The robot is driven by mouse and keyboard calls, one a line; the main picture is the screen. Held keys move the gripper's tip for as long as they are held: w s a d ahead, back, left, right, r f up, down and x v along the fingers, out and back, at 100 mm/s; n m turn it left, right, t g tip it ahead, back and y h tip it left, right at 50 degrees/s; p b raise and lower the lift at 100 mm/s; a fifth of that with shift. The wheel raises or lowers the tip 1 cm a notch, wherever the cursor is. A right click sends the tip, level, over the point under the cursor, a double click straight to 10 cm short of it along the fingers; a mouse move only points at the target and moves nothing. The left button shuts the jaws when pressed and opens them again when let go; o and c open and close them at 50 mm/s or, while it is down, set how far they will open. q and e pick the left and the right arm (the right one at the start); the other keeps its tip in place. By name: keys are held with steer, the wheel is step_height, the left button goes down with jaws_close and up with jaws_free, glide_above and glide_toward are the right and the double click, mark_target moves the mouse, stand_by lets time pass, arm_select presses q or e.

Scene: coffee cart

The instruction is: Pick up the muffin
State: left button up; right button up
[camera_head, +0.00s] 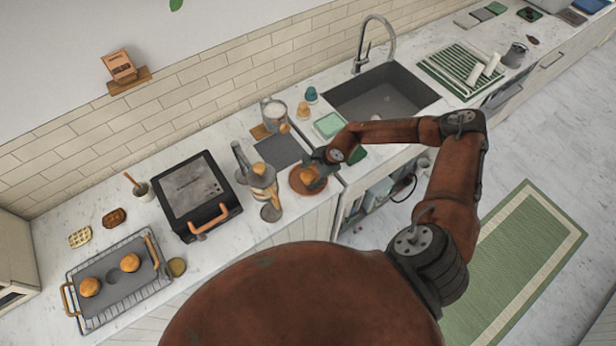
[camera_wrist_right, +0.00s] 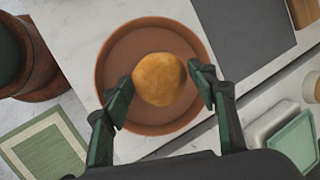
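A round golden-brown muffin (camera_wrist_right: 159,79) is at a brown round plate (camera_wrist_right: 113,42) in the right wrist view. My right gripper (camera_wrist_right: 163,86) has one finger on each side of the muffin, and both fingertips appear to touch it. In the head view, my right gripper (camera_head: 315,170) is at the muffin (camera_head: 307,175) over the plate (camera_head: 295,185). I cannot tell whether the muffin rests on the plate or is slightly above it. Two similar muffins (camera_head: 130,262) (camera_head: 90,287) sit on the baking tray (camera_head: 97,270). My left gripper is not in view.
A waffle press (camera_head: 194,190), a dark mat (camera_head: 278,150) and a green-topped container (camera_head: 329,125) stand on the counter. The sink (camera_head: 380,95) is beyond my right arm. A bottle-like item (camera_head: 263,180) stands just left of the plate.

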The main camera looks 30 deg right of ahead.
steer(key=c, duration=0.9)
steer(key=shift+r, duration=0.1)
